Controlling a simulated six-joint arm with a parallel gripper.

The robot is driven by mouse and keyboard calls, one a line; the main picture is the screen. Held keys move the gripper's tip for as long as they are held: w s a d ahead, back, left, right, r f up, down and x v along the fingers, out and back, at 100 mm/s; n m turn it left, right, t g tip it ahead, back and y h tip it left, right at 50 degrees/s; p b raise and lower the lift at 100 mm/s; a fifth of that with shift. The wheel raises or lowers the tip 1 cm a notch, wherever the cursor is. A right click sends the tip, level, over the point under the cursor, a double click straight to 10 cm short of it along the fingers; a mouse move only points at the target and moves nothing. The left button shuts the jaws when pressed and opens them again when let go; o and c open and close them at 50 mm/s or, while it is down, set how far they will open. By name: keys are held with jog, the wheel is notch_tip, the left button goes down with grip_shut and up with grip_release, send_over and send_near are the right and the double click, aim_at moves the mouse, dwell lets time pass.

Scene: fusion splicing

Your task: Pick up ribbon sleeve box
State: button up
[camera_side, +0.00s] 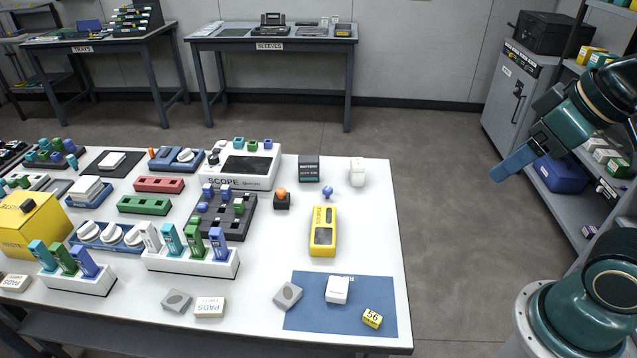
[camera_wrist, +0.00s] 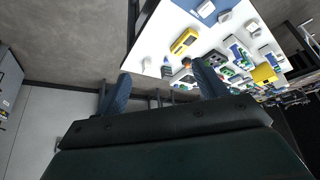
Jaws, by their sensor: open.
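No box in view has a readable ribbon sleeve label, so I cannot tell which one it is. A back table (camera_side: 226,46) carries a sign reading SLEEVES, with a dark device and several flat trays and dark items on it. My gripper (camera_side: 512,165) is in the air at the right of the side view, over the floor between the white worktable and the shelves. In the wrist view my gripper (camera_wrist: 160,88) shows two blue fingers spread wide, with nothing held between them.
The white worktable (camera_side: 370,220) holds a yellow tester (camera_side: 323,231), a blue mat (camera_side: 300,320), a scope (camera_side: 240,165) and several racks. A shelf unit (camera_side: 575,195) at right holds a blue bin (camera_side: 562,174) and small boxes. Open floor (camera_side: 440,160) lies between table and cabinet (camera_side: 512,95).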

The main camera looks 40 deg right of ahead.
jog(key=n+g+y, duration=0.3)
jog(key=n+y, duration=0.1)
jog(key=n, duration=0.7)
send_over(362, 162)
jog(key=s+d, duration=0.3)
notch_tip(362, 162, down, 20)
jog(key=r, duration=0.1)
jog(key=shift+w+d+x, duration=0.1)
jog(key=shift+d+x, duration=0.05)
jog(key=shift+x, duration=2.1)
jog(key=shift+w+d+x, duration=0.1)
jog(key=shift+d+x, duration=0.05)
jog(key=shift+x, duration=2.15)
jog(key=shift+f, duration=0.1)
